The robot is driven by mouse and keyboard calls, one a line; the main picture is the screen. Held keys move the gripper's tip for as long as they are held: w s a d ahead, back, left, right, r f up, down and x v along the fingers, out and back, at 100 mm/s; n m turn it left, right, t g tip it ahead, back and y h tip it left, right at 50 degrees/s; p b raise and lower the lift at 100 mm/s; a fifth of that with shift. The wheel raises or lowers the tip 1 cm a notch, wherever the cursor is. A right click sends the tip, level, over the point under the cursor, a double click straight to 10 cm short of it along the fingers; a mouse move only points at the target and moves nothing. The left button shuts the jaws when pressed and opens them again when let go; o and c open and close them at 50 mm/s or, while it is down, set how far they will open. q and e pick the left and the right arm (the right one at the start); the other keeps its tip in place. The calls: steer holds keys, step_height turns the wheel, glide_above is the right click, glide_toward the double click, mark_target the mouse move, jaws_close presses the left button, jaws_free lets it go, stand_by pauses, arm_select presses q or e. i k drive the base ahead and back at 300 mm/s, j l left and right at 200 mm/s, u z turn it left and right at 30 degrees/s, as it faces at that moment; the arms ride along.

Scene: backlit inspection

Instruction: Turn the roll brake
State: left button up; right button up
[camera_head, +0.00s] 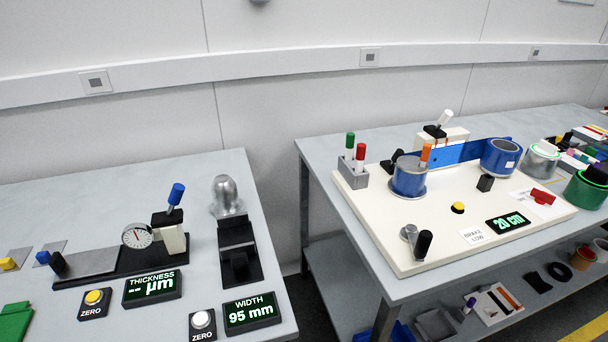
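A cream board (385,222) lies on the right table and carries two blue rolls, a left roll (408,181) and a right roll (499,158), with a blue web (458,152) between them. A white label (472,235) reading "BRAKE LOW" lies near the board's front edge. Left of the label is a metal piece with an upright black handle (423,244); I cannot tell for sure that this is the roll brake. A red handle (543,197) sits on a white plate at the board's right. Neither of my grippers is in view.
A display (508,222) reads "20 cm", with a yellow button (457,208) nearby. A pen holder (353,172) stands at the board's left. More rolls, including a green one (587,190), stand at right. The left table (150,190) holds gauges; a gap separates the tables.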

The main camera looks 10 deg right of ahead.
mark_target(542, 196)
steer(key=k, duration=0.35)
steer(key=k+z, duration=0.15)
steer(key=z, duration=0.25)
steer(key=k+z, duration=0.15)
steer(key=z, duration=0.25)
steer(key=j+z, duration=0.1)
steer(key=z, duration=0.55)
steer(key=j+z, duration=0.15)
steer(key=z, duration=0.2)
steer(key=i+j, duration=0.45)
steer(key=k+j+u, duration=0.1)
steer(key=k, duration=0.4)
steer(key=i+l+u, duration=0.15)
steer(key=u, duration=1)
